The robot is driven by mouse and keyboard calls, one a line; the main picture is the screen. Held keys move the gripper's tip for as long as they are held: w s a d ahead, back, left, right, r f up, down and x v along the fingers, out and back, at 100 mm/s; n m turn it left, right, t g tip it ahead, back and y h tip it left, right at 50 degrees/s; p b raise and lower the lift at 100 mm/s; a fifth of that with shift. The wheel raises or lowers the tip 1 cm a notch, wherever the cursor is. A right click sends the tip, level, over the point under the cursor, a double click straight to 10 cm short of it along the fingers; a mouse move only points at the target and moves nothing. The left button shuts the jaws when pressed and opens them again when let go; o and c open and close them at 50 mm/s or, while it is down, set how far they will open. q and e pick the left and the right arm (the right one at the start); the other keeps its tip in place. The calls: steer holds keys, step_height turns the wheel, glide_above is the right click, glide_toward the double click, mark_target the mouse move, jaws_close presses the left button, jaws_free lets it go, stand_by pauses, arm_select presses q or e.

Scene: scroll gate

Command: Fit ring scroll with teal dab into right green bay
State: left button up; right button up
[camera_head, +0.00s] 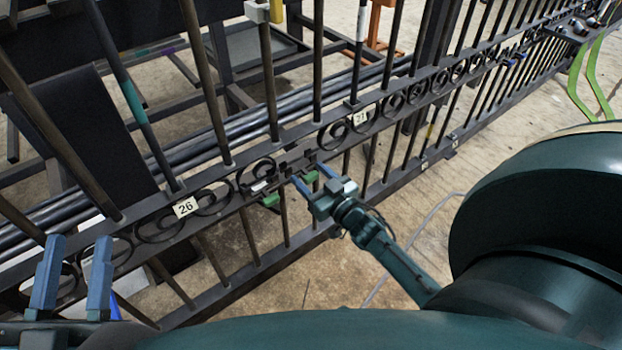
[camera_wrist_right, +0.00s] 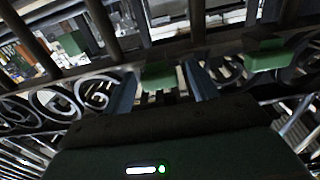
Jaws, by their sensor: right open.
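A dark gate has a band of ring scrolls (camera_head: 207,201) with a gap in the row, where two green bay pieces show, a left one (camera_head: 270,200) and a right one (camera_head: 310,177). My right gripper (camera_head: 322,184) is open beside the right green piece. In the right wrist view my gripper (camera_wrist_right: 160,88) has a finger on either side of a green piece (camera_wrist_right: 158,77), and I cannot tell if they touch. Another green piece (camera_wrist_right: 268,55) is to its right. My left gripper (camera_head: 73,275) is open at the lower left, empty. I cannot make out a ring scroll with a teal dab.
White tags 26 (camera_head: 185,208) and 21 (camera_head: 361,117) sit on the band. A gate bar (camera_head: 124,75) carries a teal stripe. Dark bars and rails stand close around my right gripper. The wooden floor (camera_head: 430,230) in front of the gate is mostly clear, with a thin cable.

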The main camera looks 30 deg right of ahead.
steer(key=shift+w, duration=0.15)
jaws_close()
stand_by(0.6)
